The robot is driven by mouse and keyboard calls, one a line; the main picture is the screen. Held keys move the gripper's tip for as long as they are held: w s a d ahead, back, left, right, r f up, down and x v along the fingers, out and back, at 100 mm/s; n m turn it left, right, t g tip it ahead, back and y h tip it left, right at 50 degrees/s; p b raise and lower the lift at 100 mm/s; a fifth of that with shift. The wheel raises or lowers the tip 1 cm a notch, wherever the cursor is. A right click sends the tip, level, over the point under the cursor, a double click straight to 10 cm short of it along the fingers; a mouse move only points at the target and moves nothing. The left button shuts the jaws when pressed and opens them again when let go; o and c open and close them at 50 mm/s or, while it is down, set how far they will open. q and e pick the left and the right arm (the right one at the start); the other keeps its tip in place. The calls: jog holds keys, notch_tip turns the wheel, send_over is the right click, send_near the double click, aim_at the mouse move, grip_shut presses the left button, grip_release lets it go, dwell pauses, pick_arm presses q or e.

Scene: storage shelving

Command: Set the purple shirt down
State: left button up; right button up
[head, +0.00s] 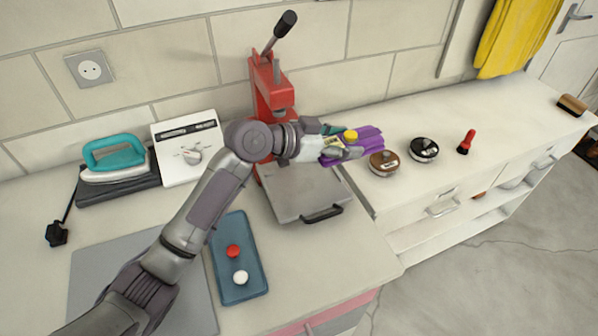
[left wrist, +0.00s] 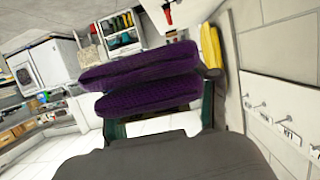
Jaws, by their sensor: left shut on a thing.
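The purple shirt (head: 366,143) is a folded bundle held at the end of my left arm in the head view. My left gripper (head: 345,146) is shut on it, above the gap between the red heat press and the round pots. In the left wrist view the shirt (left wrist: 140,82) shows as two thick purple folds between the fingers. The shirt appears raised above the counter. My right gripper is in neither view.
A red press (head: 268,85) with a grey plate (head: 300,195) stands behind my arm. Two round containers (head: 383,162) (head: 424,150) and a red-handled brush (head: 467,141) sit on the white counter at right. A teal iron (head: 113,155) and a blue tray (head: 240,285) are at left.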

pick_arm(q)
jog(key=p, duration=0.2)
send_over(296, 180)
notch_tip(296, 180, down, 6)
jog(key=shift+r, duration=0.1)
notch_tip(296, 180, down, 4)
jog(key=shift+r, duration=0.25)
jog(key=shift+f, duration=0.15)
jog(key=o, duration=1.2)
